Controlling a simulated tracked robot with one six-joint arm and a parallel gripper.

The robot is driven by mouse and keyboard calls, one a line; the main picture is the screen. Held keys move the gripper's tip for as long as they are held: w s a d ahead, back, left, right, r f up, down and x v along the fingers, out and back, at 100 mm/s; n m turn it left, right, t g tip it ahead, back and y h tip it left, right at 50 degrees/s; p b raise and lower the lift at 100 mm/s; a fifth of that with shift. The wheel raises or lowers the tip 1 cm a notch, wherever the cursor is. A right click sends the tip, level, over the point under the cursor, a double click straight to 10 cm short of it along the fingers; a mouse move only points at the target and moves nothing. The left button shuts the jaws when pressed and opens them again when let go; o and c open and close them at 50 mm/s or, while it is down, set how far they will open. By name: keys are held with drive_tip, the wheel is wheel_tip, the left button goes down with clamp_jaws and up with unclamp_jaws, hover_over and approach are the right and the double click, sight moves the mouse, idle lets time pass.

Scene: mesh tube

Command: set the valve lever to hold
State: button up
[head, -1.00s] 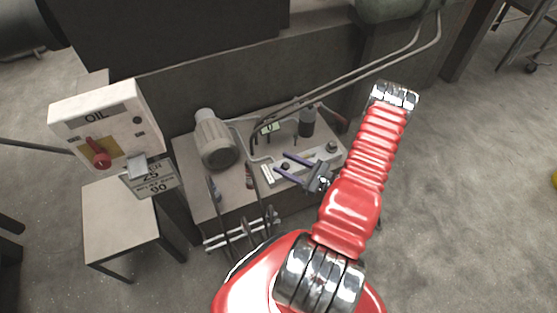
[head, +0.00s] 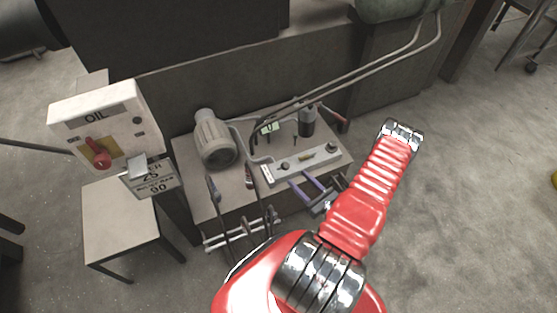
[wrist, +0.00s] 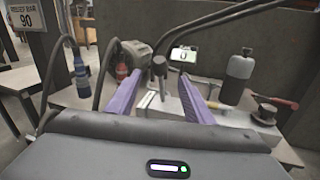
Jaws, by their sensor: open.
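My gripper (head: 299,178) is open and empty, its two purple fingers pointing at the front edge of a pale grey block (head: 317,163) on the bench. The block carries a dark knob (head: 284,165), a brass-coloured piece (head: 305,157) and another knob at its right end (head: 333,147). In the wrist view, a dark upright post (wrist: 159,68) appears between the fingers of my gripper (wrist: 161,63); I cannot tell whether it is the valve lever. A red lever (head: 100,158) sits on a yellow plate on the white OIL box. No hold mark is readable.
A grey motor (head: 214,140), a dark cylinder (head: 307,122) and a small green display (head: 270,128) stand behind the block. Hoses and pipes run along the bench's back. A red-handled tool (wrist: 280,101) lies at the right. Clamps (head: 245,228) hang at the front edge.

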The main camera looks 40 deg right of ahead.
sight(282, 168)
drive_tip(key=w, duration=1.3)
drive_tip(key=shift+w, duration=0.25)
drive_tip(key=shift+d, duration=0.1)
drive_tip(key=shift+c, duration=0.4)
clamp_jaws()
